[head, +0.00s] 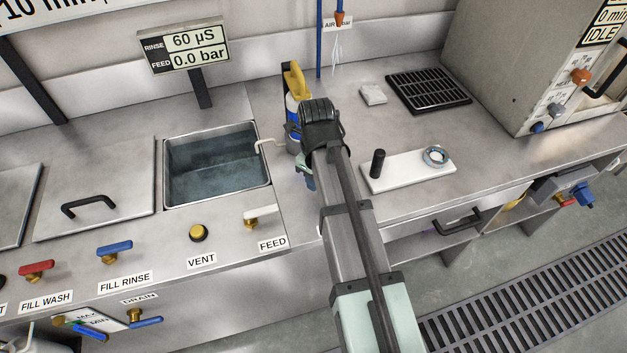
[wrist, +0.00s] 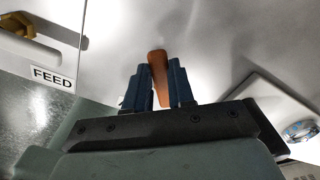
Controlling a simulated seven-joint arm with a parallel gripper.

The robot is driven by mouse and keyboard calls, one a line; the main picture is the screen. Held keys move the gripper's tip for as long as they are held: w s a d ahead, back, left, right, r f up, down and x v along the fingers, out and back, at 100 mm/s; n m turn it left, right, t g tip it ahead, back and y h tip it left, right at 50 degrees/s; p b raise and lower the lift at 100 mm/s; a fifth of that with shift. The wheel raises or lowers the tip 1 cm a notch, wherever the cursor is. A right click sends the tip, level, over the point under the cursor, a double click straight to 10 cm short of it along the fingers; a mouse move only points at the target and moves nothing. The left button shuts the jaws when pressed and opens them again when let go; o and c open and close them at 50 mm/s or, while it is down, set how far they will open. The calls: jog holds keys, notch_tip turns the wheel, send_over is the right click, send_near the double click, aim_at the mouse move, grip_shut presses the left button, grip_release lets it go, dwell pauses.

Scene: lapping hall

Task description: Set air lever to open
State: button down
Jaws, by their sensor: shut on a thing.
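An orange lever (head: 340,18) hangs at the end of a blue pipe on the back wall, at the top of the head view, by a partly readable AIR label (head: 338,24). My gripper (wrist: 156,68) is over the steel counter; its two dark blue fingers are shut on an orange-brown, long, rounded piece (wrist: 158,80). I cannot tell what this piece is or whether it is fixed to anything. In the head view my arm hides the fingers and the piece. The gripper appears well apart from the wall lever, nearer the counter's front.
A yellow-topped bottle (head: 295,85) stands close behind my arm. Left are a water-filled sink (head: 215,165) and the FEED valve (head: 258,217). Right are a white board (head: 405,172) with a black post and ring, a black rack (head: 428,90) and a steel cabinet (head: 520,70).

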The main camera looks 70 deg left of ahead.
jog(key=m, duration=0.1)
jog(key=w+m, duration=0.1)
jog(key=m, duration=0.1)
jog(key=shift+w+a+m, duration=0.2)
jog(key=shift+a+m, duration=0.1)
jog(key=shift+a, duration=0.1)
jog(key=shift+w+a+m, duration=0.1)
jog(key=shift+w+m, duration=0.3)
jog(key=shift+m, duration=0.5)
jog(key=shift+w+m, duration=0.4)
jog(key=shift+m, duration=0.5)
jog(key=c, duration=1)
grip_release()
jog(key=shift+o, duration=0.2)
jog(key=shift+r, duration=0.15)
notch_tip(320, 180, up, 14)
jog(key=shift+f, duration=0.25)
